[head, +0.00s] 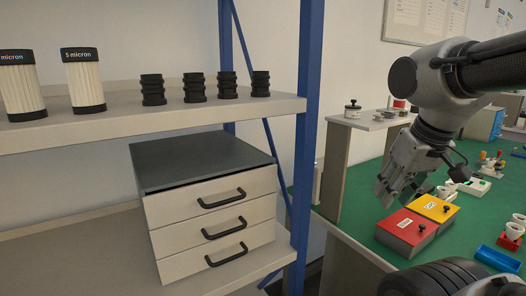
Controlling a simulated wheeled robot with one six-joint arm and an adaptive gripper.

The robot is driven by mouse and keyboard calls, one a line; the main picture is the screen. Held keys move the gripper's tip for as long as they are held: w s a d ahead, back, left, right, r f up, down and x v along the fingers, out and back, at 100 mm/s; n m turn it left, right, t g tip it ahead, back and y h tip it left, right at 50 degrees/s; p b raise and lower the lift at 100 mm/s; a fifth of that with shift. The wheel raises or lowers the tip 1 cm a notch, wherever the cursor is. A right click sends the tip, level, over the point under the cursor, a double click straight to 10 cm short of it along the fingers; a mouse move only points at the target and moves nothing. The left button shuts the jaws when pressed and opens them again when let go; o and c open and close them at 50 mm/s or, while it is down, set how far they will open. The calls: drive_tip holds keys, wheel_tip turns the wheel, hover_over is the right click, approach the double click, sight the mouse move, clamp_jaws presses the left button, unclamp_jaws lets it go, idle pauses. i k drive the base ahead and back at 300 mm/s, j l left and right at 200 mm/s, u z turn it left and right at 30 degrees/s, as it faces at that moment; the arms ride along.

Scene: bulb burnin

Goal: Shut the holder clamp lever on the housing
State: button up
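My gripper (393,196) hangs from my arm at the right of the head view, pointing down above the green bench.
A blue-posted shelf (152,118) fills the left, with white pleated filters (86,80), several black ribbed pieces (195,87) and a drawer cabinet (214,215). A blue tray (497,259) and white cups (515,229) stand at the bench's right. Green mat (463,238) shows bare between.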

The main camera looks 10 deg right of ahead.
sight(502, 163)
drive_tip(key=z, duration=1.85)
drive_tip(key=l+u, duration=0.2)
drive_tip(key=l, duration=1.05)
drive_tip(key=i+l+u, duration=0.15)
drive_tip(key=l, duration=0.25)
drive_tip(key=i+l+u, duration=0.2)
drive_tip(key=l, duration=0.2)
drive_tip(key=i+l+u, duration=0.15)
drive_tip(key=l, duration=0.3)
drive_tip(key=i+l+u, duration=0.25)
drive_tip(key=i+l, duration=0.15)
drive_tip(key=l, duration=0.25)
drive_tip(key=i+l+u, duration=0.15)
drive_tip(key=l, duration=0.2)
drive_tip(key=i+l+u, duration=0.1)
drive_tip(key=i+l, duration=0.15)
drive_tip(key=i+l+u, duration=0.15)
drive_tip(key=l, duration=0.35)
drive_tip(key=i+l, duration=0.15)
drive_tip(key=l, duration=0.2)
drive_tip(key=i+l+u, duration=0.15)
drive_tip(key=i+l, duration=0.2)
drive_tip(key=l, duration=0.3)
drive_tip(key=i+l+u, duration=0.15)
drive_tip(key=l, duration=0.2)
drive_tip(key=i+l, duration=0.1)
drive_tip(key=l, duration=0.25)
drive_tip(key=i+l+u, duration=0.1)
drive_tip(key=l, duration=0.25)
